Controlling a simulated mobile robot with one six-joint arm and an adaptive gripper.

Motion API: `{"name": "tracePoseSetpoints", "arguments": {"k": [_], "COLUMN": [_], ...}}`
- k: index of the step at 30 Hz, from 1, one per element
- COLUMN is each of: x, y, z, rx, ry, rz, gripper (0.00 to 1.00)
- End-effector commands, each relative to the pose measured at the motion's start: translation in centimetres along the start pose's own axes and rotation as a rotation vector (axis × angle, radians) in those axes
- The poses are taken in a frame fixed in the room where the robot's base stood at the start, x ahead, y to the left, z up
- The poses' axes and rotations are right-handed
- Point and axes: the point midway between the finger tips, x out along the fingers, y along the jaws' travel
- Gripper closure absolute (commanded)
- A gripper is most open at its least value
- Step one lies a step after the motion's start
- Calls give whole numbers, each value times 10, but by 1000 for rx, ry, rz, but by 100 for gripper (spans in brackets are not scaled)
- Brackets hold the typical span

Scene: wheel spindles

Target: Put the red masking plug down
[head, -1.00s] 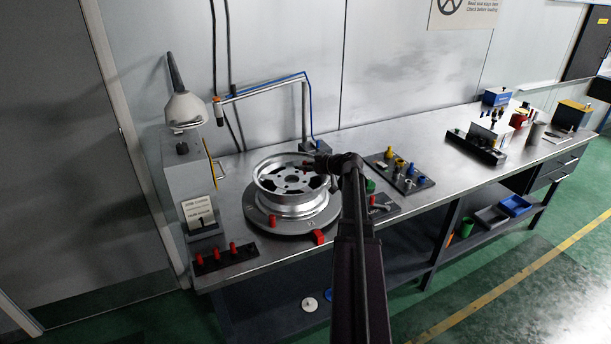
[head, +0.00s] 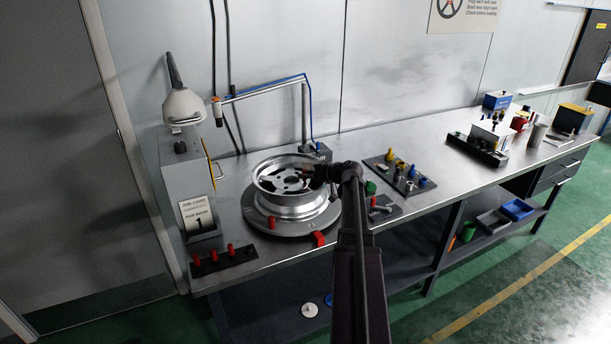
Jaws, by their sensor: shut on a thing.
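My gripper (head: 309,172) is over the silver wheel (head: 292,208), above the right part of its spoked face near the rim. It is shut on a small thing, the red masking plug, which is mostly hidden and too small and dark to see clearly. I cannot tell whether the plug touches the wheel. The wheel lies flat on a round grey turntable (head: 262,228). Other red pieces stand at the turntable's front edge, one at the left (head: 271,222) and one at the right (head: 319,239).
A dark rack (head: 222,263) with red plugs sits at the bench's front left. A dark tray (head: 402,186) with coloured parts lies to the right.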

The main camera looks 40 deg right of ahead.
Motion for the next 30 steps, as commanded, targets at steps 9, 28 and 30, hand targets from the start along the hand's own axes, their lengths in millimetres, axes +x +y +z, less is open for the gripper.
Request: {"name": "tracePoseSetpoints", "arguments": {"k": [9,28,30], "x": [3,1,1], "y": [0,1,1], "z": [6,6,5], "rx": [0,0,0], "ry": [0,0,0], "rz": [0,1,1], "gripper": [99,46,46]}}
